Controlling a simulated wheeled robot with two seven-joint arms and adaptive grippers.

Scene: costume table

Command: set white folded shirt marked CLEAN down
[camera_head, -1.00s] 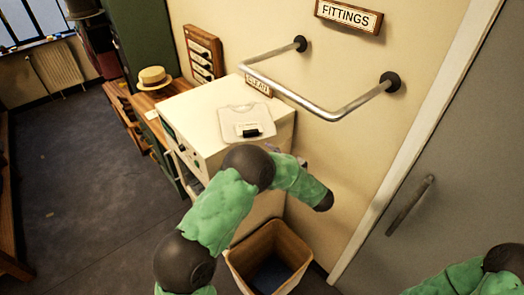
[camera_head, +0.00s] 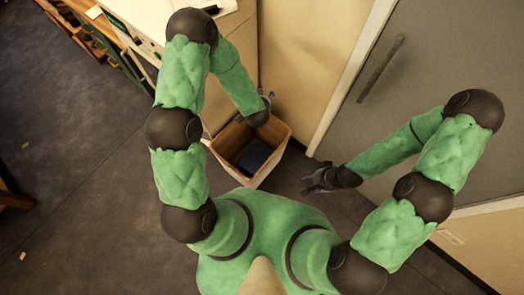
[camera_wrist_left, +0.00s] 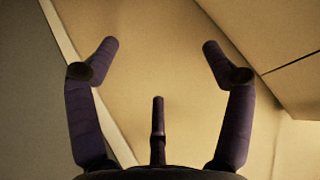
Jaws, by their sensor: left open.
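The white folded shirt is mostly out of frame; a pale strip of it (camera_head: 228,6) with a dark patch shows at the top edge of the head view, on the white cabinet (camera_head: 245,45). My left gripper (camera_head: 268,97) is by the back edge of the waste bin, below and apart from the shirt. In the left wrist view it (camera_wrist_left: 160,60) is open and empty, its fingers spread before a plain cream surface. My right gripper (camera_head: 312,183) hangs low right of the bin, with nothing visible in it; its finger gap is unclear.
An open waste bin (camera_head: 213,148) with something dark blue inside stands on the floor before the cabinet. A grey door (camera_head: 440,60) with a long handle is at the right. Wooden furniture (camera_head: 95,35) is at upper left. The dark floor at left is mostly clear.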

